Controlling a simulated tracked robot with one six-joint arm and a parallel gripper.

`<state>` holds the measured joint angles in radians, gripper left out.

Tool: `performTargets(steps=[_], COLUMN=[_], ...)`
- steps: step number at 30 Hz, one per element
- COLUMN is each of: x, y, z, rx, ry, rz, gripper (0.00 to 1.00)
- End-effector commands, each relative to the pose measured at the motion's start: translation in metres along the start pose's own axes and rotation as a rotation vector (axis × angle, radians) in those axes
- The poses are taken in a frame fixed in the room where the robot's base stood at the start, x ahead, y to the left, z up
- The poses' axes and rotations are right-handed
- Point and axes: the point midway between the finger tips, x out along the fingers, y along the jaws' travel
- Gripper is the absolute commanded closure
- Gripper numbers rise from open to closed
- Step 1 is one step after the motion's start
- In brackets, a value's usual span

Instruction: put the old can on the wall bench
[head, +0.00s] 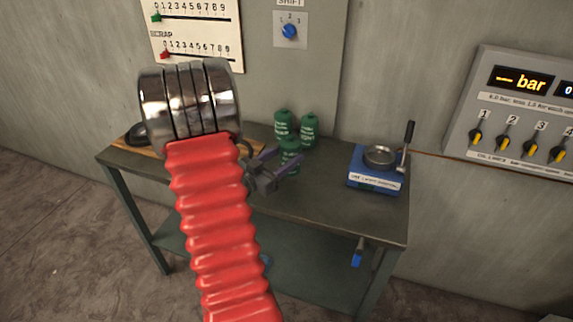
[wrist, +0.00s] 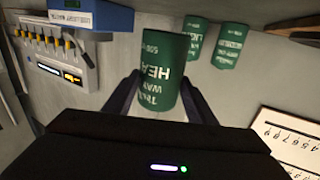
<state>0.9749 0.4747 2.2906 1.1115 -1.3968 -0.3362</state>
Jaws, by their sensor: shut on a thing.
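A green can (head: 291,156) with pale lettering is between the fingers of my gripper (head: 284,164), which is shut on it. In the wrist view the same can (wrist: 165,72) fills the space between my two dark fingers, its lettering upside down. It is at the wall bench (head: 330,205), in front of two similar green cans, a left one (head: 284,122) and a right one (head: 309,130). I cannot tell whether the held can touches the bench top. No mark shows me which can is the old one.
A blue device (head: 375,179) with a round metal dish and lever stands at the bench's right. A wooden board (head: 134,143) lies at the left, partly behind my red arm. Wall panels rise behind, with a gauge panel (head: 520,105) at right. The bench's front right is clear.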

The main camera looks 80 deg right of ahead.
Motion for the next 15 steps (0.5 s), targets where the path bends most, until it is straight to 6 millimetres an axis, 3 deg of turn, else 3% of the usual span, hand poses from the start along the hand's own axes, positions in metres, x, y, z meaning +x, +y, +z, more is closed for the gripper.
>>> performTargets(steps=[9, 15], x=[0.000, 0.000], y=[0.000, 0.000], z=[0.000, 0.015], rx=[0.001, -0.001], ry=[0.003, 0.002], rz=[0.000, 0.000], gripper=[0.89, 0.89])
